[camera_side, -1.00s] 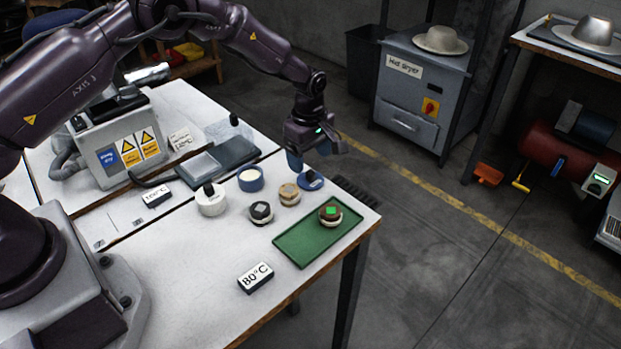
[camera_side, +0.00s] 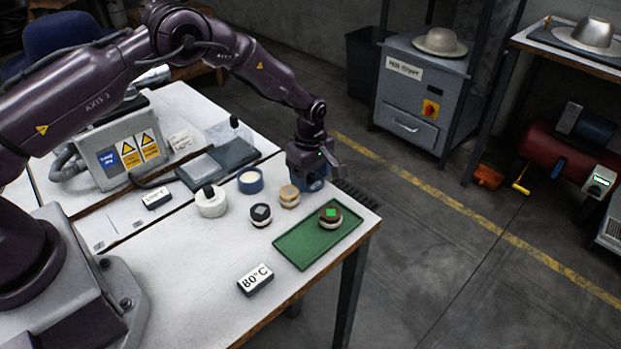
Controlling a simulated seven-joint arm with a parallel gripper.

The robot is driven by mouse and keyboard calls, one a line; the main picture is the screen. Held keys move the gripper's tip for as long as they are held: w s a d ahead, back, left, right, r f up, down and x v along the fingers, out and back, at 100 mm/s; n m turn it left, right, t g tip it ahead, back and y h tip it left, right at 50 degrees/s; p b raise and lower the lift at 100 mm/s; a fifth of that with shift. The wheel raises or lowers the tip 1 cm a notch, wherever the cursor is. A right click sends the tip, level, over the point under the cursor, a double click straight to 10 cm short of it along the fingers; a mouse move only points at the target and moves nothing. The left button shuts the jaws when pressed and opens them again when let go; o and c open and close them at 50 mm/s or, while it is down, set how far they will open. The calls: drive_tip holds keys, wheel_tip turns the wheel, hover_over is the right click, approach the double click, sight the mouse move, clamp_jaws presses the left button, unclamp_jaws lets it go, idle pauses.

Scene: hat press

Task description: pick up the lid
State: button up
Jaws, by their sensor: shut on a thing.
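The lid (camera_side: 314,185) is blue and round, at the far right of the white table, mostly hidden by my gripper. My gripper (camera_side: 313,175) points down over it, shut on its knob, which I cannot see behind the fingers. The lid appears to be at or very near the table surface; any gap below is too small to tell. An open blue jar (camera_side: 250,181) with pale contents stands to the left, apart from the lid.
Close by on the left stand a tan-topped puck (camera_side: 289,196), a dark-topped puck (camera_side: 261,214) and a white lidded pot (camera_side: 211,202). A green tray (camera_side: 300,248) in front holds a puck with a green mark (camera_side: 331,214). The table's right edge is near.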

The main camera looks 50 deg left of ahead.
drive_tip(key=shift+r, duration=0.1)
wheel_tip(320, 180, up, 4)
drive_tip(key=shift+s+f, duration=0.15)
drive_tip(key=shift+f, duration=0.1)
drive_tip(key=s+r, duration=0.9)
drive_tip(key=s, duration=0.4)
drive_tip(key=w+a+f, duration=0.3)
drive_tip(key=a, duration=0.6)
drive_tip(key=shift+w+d+f, duration=0.1)
drive_tip(key=shift+f, duration=1.35)
drive_tip(key=shift+w+d+f, duration=0.1)
drive_tip(key=shift+f, duration=1.35)
drive_tip(key=shift+f, duration=0.15)
